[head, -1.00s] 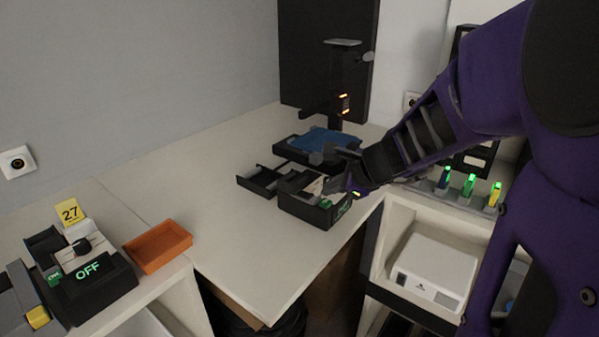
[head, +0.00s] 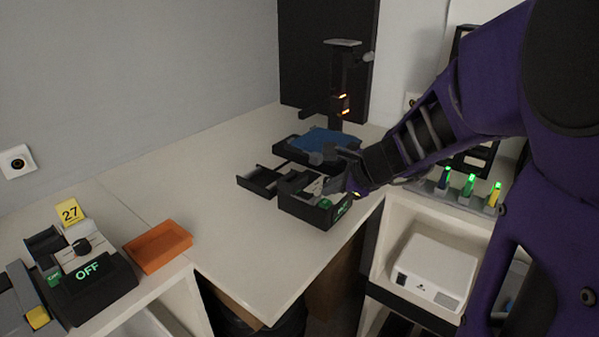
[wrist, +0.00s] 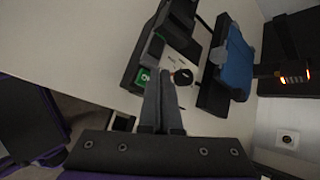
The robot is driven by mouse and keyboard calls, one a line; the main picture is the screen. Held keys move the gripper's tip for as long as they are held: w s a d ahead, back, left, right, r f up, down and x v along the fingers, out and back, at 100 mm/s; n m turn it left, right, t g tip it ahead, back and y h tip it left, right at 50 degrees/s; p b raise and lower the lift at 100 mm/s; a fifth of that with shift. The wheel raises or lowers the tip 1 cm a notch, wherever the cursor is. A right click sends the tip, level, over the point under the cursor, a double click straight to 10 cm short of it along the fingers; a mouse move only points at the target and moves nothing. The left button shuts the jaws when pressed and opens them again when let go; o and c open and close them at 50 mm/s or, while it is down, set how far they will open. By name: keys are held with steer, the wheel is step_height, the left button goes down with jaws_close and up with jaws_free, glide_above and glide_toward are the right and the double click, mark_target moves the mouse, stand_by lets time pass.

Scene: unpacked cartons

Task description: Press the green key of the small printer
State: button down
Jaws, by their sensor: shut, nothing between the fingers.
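The small printer (head: 303,208) is a black box with a light top and a green display on its front, near the table's right edge. Its green key (head: 325,203) is at the front corner of the top; the wrist view shows the key (wrist: 143,76) just left of my fingertips. A dark round knob (wrist: 183,76) is to the right of them. My gripper (wrist: 166,74) is shut and empty, its fingertips over the printer's top between key and knob. In the head view, my gripper (head: 336,184) partly hides the printer. Whether the fingertips touch it, I cannot tell.
A black tray (head: 258,181) and a blue-topped device (head: 325,140) stand close behind the printer. A similar device reading OFF (head: 90,285) and an orange tray (head: 158,246) are at left. The table's front middle is clear.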

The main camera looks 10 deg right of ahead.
steer(key=shift+f, duration=0.1)
stand_by(0.3)
steer(key=shift+f+b, duration=0.35)
steer(key=shift+b, duration=0.05)
steer(key=shift+f, duration=0.5)
stand_by(0.6)
steer(key=shift+r, duration=0.15)
steer(key=shift+r+p, duration=0.8)
steer(key=shift+p, duration=0.05)
step_height(320, 180, up, 5)
steer(key=p, duration=0.4)
stand_by(0.6)
